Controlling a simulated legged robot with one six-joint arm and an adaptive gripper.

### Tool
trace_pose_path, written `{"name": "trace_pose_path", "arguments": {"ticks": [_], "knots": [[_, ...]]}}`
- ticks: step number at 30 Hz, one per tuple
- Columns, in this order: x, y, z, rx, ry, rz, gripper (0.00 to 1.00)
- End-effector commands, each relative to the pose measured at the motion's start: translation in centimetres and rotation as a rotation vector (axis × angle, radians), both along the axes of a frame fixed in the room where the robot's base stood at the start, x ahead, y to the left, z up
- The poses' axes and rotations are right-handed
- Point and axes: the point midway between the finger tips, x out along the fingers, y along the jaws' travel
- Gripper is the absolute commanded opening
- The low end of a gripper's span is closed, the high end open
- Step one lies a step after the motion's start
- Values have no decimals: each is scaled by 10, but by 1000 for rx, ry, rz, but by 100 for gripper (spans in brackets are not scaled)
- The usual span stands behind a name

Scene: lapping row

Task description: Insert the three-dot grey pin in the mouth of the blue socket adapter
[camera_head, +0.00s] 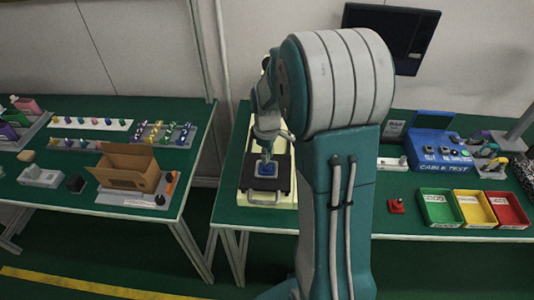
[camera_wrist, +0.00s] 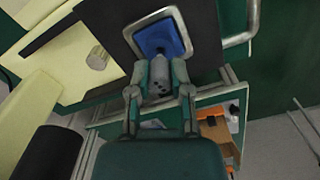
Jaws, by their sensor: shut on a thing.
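My gripper (camera_wrist: 159,68) is shut on the grey pin (camera_wrist: 160,76), which shows a few dark dots between the fingers. The blue socket adapter (camera_wrist: 173,37) lies just beyond the fingertips, inside a square metal frame. The pin's far end points at the middle of the blue face; I cannot tell whether it is in the mouth or just above it. In the head view the blue adapter (camera_head: 266,168) shows on a dark plate on the bench, with my gripper (camera_head: 266,153) right over it. The pin is too small to make out there.
The dark plate (camera_wrist: 205,30) sits on a cream base (camera_wrist: 45,75), with a metal handle at one side. A short pale cylinder (camera_wrist: 97,58) stands by the plate. Green, yellow and red trays (camera_head: 440,222) and a cable tester (camera_head: 436,153) stand right. A cardboard box (camera_head: 127,182) is left.

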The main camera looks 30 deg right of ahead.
Motion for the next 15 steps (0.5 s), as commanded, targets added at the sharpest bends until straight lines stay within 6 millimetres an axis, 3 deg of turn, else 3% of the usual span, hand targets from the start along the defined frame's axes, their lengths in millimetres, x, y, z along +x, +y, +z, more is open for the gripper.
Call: {"name": "trace_pose_path", "arguments": {"ticks": [15], "knots": [[0, 0, -11, 0, 1, 0, 0]]}}
